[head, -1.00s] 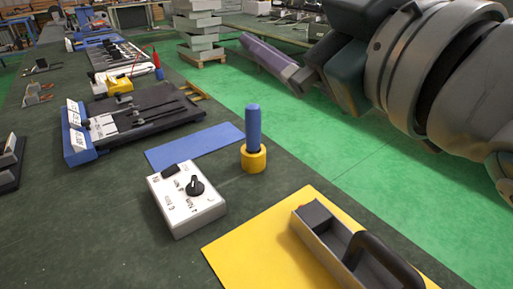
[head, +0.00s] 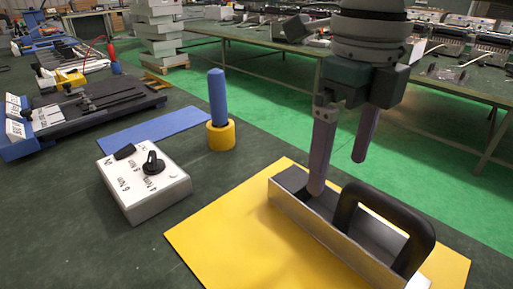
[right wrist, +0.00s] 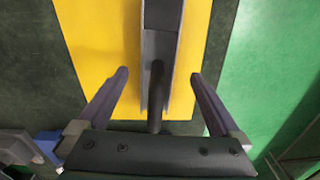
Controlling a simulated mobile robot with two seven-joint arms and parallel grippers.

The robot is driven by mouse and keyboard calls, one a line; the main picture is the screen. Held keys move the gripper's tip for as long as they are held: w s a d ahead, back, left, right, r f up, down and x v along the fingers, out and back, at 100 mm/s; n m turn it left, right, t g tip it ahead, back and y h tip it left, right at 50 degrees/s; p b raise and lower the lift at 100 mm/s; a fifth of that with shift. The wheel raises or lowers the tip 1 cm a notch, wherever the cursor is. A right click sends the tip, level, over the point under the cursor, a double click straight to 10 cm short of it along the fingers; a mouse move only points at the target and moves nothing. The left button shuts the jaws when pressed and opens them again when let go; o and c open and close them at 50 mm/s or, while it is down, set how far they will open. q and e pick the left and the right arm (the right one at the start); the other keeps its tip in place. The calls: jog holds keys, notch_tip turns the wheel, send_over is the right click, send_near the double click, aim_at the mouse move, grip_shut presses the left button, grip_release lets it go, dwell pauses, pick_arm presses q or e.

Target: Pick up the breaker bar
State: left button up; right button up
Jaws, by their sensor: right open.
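A long grey metal channel with a black loop handle (head: 388,222) lies on a yellow mat (head: 215,240) in the head view; it also shows in the right wrist view (right wrist: 161,60). I take it for the breaker bar, but cannot be sure of the name. My right gripper (head: 338,175) is open, pointing down over the channel, with one finger in front of its far part. In the right wrist view the fingers (right wrist: 160,85) are spread either side of the handle, with nothing held. Contact cannot be told. My left gripper is out of view.
A white control box (head: 145,185) with a black knob stands left of the mat. A blue cylinder (head: 217,95) stands upright in a yellow ring (head: 221,135). A flat blue mat (head: 155,130) lies behind. Green floor (head: 300,110) borders the dark table on the right.

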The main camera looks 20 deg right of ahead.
aim_at(331, 209)
jog(key=f, duration=0.9)
jog(key=shift+s, duration=0.25)
jog(key=shift+r, duration=0.1)
grip_shut()
dwell(0.4)
